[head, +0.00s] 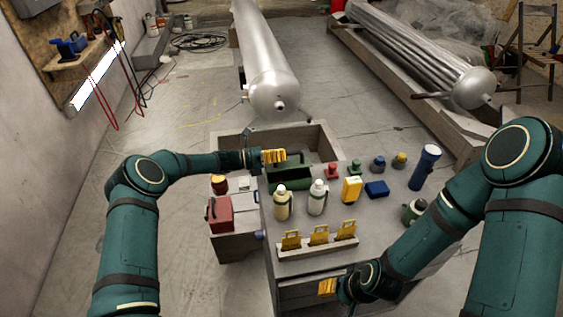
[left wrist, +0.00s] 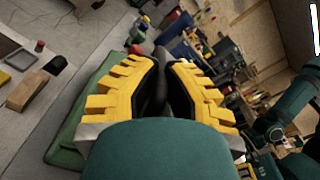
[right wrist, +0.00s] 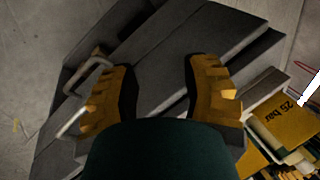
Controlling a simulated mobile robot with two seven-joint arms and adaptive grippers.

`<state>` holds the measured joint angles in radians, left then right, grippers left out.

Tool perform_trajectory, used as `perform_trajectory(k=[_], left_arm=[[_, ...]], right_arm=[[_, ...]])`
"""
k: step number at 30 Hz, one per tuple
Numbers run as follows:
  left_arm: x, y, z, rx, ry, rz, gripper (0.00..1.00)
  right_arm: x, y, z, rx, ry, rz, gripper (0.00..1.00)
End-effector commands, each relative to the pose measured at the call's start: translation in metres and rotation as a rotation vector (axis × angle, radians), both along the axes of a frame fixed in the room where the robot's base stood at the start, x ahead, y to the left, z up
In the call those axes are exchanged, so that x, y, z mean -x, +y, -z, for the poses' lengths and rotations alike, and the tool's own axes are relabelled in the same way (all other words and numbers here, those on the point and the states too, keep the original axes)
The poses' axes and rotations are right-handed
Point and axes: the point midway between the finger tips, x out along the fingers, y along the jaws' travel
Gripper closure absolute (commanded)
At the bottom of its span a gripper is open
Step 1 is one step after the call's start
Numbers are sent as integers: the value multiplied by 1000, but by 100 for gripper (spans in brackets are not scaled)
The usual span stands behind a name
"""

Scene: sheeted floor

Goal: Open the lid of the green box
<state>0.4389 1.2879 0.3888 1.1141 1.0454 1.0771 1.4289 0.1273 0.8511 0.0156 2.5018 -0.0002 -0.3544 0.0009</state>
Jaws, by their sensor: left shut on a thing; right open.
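The green box (head: 290,186) sits at the back left of the grey workbench top, behind the bottles. In the left wrist view its green side (left wrist: 88,112) lies beneath and to the left of my gripper. My left gripper (head: 284,156) is at the box's top; in the left wrist view its yellow fingers (left wrist: 158,72) are closed around a dark bar, which looks like the lid's handle. Whether the lid is raised is hard to tell. My right gripper (head: 327,287) is low at the bench's front, open and empty, by the drawers (right wrist: 185,45).
A rack (head: 318,242) with yellow tags is in front. A red case (head: 219,214) is left; a blue flashlight (head: 425,166) is right.

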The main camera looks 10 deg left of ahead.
Motion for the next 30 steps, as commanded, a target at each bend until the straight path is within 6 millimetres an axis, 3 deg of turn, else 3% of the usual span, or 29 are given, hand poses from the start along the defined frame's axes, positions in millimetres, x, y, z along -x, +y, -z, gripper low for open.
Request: perform_trajectory(k=[10,26,29,30], left_arm=[[-11,4,-5,45,139,-2,100],[-12,4,-6,53,163,-1,100],[-12,4,-6,53,163,-1,100],[-12,4,-6,53,163,-1,100]], right_arm=[[-2,0,8,1,-4,0,53],[-2,0,9,1,-5,1,53],[-2,0,9,1,-3,-6,82],[-2,1,9,1,1,-17,96]])
